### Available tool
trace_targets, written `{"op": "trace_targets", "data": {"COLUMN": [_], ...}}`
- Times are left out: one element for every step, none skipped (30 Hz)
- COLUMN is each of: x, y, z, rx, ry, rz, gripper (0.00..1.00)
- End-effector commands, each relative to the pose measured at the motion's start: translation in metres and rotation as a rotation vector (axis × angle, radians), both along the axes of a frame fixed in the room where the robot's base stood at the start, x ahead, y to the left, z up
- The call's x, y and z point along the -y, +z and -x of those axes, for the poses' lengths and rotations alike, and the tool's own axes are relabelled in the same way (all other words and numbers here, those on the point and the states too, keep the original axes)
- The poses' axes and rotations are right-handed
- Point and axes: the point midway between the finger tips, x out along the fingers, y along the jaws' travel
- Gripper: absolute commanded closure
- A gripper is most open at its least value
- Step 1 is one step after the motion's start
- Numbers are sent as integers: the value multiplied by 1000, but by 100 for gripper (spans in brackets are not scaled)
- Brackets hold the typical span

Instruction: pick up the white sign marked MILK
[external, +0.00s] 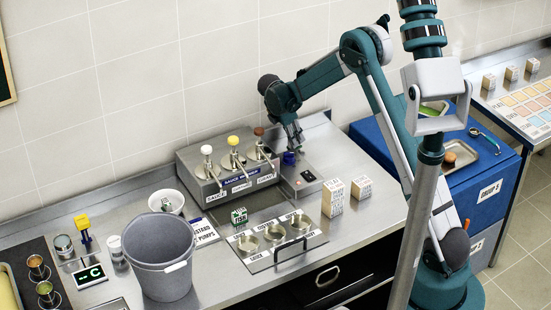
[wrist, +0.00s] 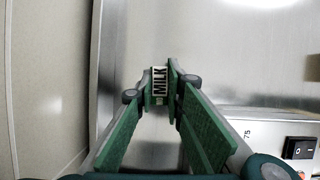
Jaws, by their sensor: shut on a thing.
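The white sign marked MILK (wrist: 159,80) shows in the wrist view, between the tips of my gripper's green fingers. Its black letters run sideways up the picture. My gripper (external: 294,143) is shut on the sign, one finger on each side of it. In the external view the gripper points down behind the right end of the sauce machine, near the wall. I cannot make out the sign there. A small dark blue thing shows just below the fingers, and I cannot tell what it is.
The steel sauce machine (external: 213,178) with three pumps stands left of my gripper. A switch panel (wrist: 300,148) lies at the lower right in the wrist view. Two labelled blocks (external: 333,198) stand to the right on the counter. A grey bucket (external: 160,262) stands at the front left.

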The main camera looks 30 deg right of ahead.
Motion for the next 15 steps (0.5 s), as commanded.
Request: {"op": "trace_targets", "data": {"x": [0,0,0,0,0,0,0,0,0,0,0,0,0,0,0], "y": [1,2,3,4,6,9,11,14,18,21,25,31,35,39,45], "z": [0,0,0,0,0,0,0,0,0,0,1,0,0,0,0], "rx": [0,0,0,0,0,0,0,0,0,0,0,0,0,0,0], "ry": [0,0,0,0,0,0,0,0,0,0,0,0,0,0,0], "rz": [0,0,0,0,0,0,0,0,0,0,0,0,0,0,0], "gripper": [99,99,99,99,99,99,99,99,99,99,99,99,99,99,99]}}
